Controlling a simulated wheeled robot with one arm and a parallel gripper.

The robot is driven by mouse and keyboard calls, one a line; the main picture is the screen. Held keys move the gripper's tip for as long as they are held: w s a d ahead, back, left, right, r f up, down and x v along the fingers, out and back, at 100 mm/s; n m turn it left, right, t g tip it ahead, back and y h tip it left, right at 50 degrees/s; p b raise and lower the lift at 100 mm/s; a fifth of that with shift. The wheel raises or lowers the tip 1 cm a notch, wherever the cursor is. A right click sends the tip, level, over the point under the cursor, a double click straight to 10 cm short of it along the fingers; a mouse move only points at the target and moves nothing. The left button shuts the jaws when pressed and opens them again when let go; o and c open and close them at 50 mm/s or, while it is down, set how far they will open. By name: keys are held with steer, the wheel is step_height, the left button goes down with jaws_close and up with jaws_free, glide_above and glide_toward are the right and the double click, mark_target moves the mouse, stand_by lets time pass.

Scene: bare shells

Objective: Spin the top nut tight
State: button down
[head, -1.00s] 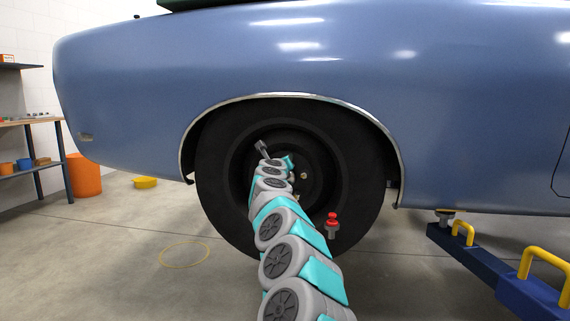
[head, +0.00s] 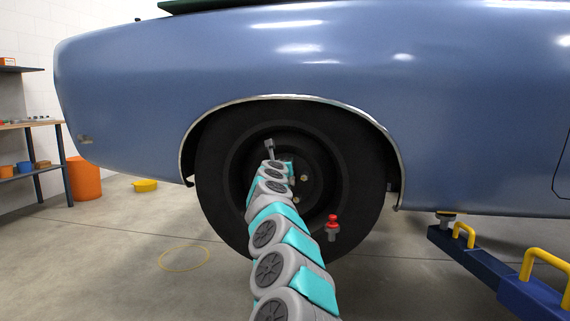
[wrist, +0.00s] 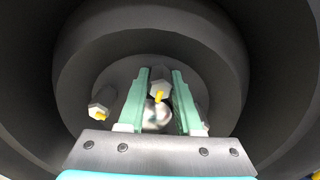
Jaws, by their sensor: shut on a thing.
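The wheel (head: 222,190) sits under the blue car's arch, with my arm reaching into its dark rim. In the wrist view, my gripper (wrist: 160,74) has its two teal fingers on either side of the top nut (wrist: 159,90), shut on it. A yellow stud tip shows at that nut. Another nut (wrist: 98,110) with a yellow tip is at the left of the hub, and one more at the right is partly hidden by a finger. In the head view, two nuts show right of my arm, one of them higher (head: 305,178); my fingers are mostly hidden.
The blue car body (head: 450,120) overhangs the wheel. A red-topped grey piece (head: 333,227) shows in front of the tire's lower right. A blue jack (head: 480,260) with yellow handles is at right. A yellow ring (head: 185,258) lies on the open floor at left.

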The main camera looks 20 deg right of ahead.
steer(key=shift+f, duration=0.1)
steer(key=c, duration=0.6)
jaws_free()
steer(key=b+v, duration=0.6)
steer(key=v, duration=0.1)
steer(key=shift+s+a, duration=0.2)
steer(key=shift+s, duration=0.15)
stand_by(0.3)
